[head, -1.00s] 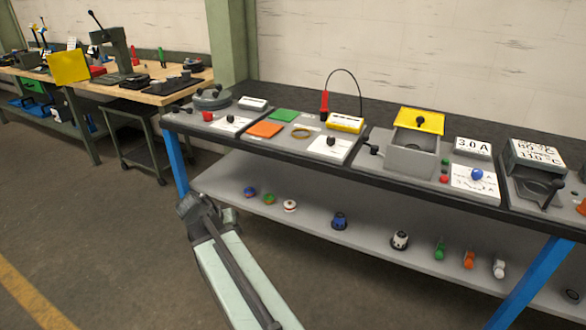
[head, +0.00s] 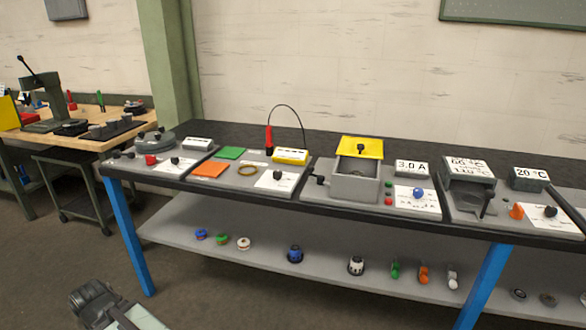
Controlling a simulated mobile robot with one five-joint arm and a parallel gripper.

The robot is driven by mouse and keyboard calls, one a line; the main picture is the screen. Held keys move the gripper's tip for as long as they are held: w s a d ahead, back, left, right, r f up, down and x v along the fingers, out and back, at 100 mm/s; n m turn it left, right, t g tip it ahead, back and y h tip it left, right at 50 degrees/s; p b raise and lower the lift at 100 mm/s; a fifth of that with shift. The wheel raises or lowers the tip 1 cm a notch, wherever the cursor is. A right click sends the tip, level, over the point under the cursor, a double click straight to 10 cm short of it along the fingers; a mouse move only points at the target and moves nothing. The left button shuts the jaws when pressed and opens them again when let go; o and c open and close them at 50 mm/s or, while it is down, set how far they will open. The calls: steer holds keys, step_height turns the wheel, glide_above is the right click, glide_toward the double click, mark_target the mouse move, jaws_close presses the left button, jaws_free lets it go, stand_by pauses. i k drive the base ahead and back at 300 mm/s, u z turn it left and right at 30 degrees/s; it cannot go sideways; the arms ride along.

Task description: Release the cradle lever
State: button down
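No part in view is labelled as the cradle lever, and I cannot tell for sure which one it is. A black lever (head: 485,203) stands at the front of a grey heater-like unit (head: 468,178) on the right of the workbench. Another black-knobbed handle (head: 321,180) sticks out at the left side of a grey box (head: 355,186) with a raised yellow lid (head: 359,148). On the left bench, a press (head: 50,97) has a long black lever (head: 29,69). My gripper (head: 92,297) is at the bottom left, low in front of the workbench and apart from everything. Its fingers are too unclear to read.
The workbench (head: 225,182) has blue legs and a lower shelf (head: 170,232) with several knobs and small parts. A red probe (head: 268,139) on a black cable stands at the back. A dark trolley (head: 75,185) stands at left. The floor in front is clear.

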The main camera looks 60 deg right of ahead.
mark_target(320, 178)
steer(key=u, duration=1.5)
steer(key=k, duration=0.95)
steer(key=z, duration=1.15)
steer(key=i, duration=1)
steer(key=u, duration=0.05)
